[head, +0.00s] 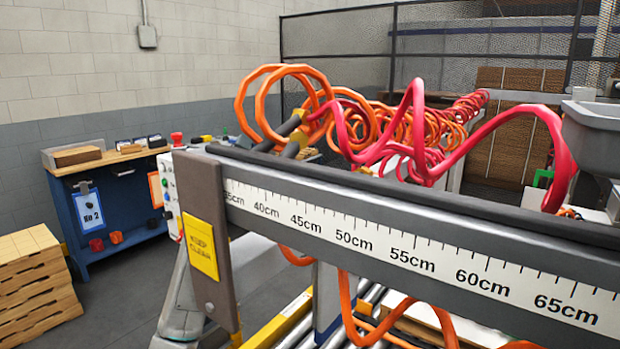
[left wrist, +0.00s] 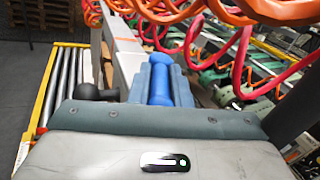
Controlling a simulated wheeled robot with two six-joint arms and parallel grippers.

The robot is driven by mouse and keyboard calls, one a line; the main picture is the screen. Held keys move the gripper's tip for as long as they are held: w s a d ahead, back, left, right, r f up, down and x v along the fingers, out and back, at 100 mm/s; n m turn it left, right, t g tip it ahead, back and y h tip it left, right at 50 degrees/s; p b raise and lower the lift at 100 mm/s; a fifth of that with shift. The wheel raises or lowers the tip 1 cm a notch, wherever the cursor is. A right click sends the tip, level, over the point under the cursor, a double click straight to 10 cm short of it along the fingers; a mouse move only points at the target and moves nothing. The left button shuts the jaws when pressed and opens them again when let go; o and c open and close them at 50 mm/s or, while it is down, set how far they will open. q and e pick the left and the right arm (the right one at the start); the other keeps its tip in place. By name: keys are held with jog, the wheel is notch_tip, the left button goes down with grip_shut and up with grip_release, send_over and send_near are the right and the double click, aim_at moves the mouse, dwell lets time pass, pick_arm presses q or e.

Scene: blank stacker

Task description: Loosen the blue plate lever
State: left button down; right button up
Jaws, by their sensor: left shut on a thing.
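The blue plate lever (left wrist: 160,88) shows in the left wrist view as a rounded blue handle. My left gripper (left wrist: 160,72) is shut on it, with one grey-blue finger on each side. A second blue rounded part shows just beyond the fingertips. In the head view the lever and my left gripper cannot be made out; the ruler beam (head: 400,245) hides much of the space behind it. My right gripper is in neither view.
Orange and red coiled hoses (head: 400,130) hang over the machine, close to my left gripper in the wrist view (left wrist: 235,15). A black knob (left wrist: 90,92) sits left of the gripper. Rollers (left wrist: 65,80) with a yellow edge lie further left.

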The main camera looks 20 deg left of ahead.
pick_arm(q)
jog(key=c, duration=1.3)
grip_release()
jog(key=shift+c, duration=0.2)
